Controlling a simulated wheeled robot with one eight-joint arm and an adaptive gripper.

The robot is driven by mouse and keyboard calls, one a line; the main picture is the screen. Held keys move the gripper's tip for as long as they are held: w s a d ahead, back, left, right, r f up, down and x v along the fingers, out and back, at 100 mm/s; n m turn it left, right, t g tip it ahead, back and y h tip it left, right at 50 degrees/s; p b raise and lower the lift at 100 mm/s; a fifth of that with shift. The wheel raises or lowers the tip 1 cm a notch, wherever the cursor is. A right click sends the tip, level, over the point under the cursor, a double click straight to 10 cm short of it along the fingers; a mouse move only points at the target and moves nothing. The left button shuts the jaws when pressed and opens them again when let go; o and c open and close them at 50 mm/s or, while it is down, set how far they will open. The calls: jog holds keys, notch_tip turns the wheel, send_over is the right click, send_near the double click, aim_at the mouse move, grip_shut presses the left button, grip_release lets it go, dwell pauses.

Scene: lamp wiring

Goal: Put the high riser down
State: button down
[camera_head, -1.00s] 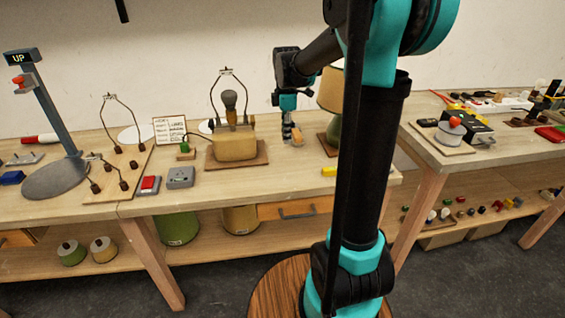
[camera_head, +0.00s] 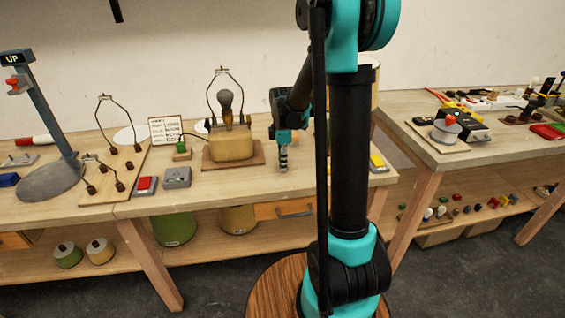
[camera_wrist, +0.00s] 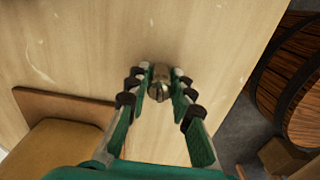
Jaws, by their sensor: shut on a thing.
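My gripper (camera_head: 283,168) points down over the table (camera_head: 225,193), to the right of the lamp base and close to the table's front edge. In the wrist view its fingertips (camera_wrist: 158,83) are shut on a small, short, brass-coloured metal piece, which I take for the high riser (camera_wrist: 159,78). The fingers flank it on both sides and bare tabletop shows around it. Whether its lower end touches the table I cannot tell. In the head view the held piece is too small to make out.
The tan lamp base (camera_head: 232,146) with its bulb and wire frame stands on a wooden board left of my gripper. A grey block (camera_head: 177,177) and a red button (camera_head: 145,185) lie further left. A yellow-topped block (camera_head: 377,162) is to the right. Tabletop around my gripper is clear.

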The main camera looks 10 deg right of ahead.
jog(key=c, duration=1.3)
grip_release()
jog(key=shift+f, duration=0.1)
notch_tip(320, 180, up, 12)
jog(key=s+f+m, duration=0.1)
jog(key=s+m, duration=0.2)
jog(key=s+d+f+m+t, duration=0.1)
jog(key=s+f+m, duration=0.1)
jog(key=s+m, duration=0.1)
jog(key=s+d+f+m+t, duration=0.1)
jog(key=s+f+m, duration=0.1)
jog(key=s, duration=0.3)
jog(key=shift+s+d+f+m, duration=0.1)
jog(key=shift+s+f+m, duration=0.15)
jog(key=shift+m, duration=0.25)
jog(key=s+f+m, duration=0.2)
jog(key=s+m, duration=0.1)
jog(key=s+d+f+m+t, duration=0.1)
jog(key=s+f+m, duration=0.1)
jog(key=s+m, duration=0.1)
jog(key=s+f+m+t, duration=0.1)
jog(key=s+f+m, duration=0.1)
jog(key=s, duration=0.2)
jog(key=shift+s+d+f+m, duration=0.15)
jog(key=shift+s+f+m, duration=0.15)
jog(key=shift+f+m, duration=0.1)
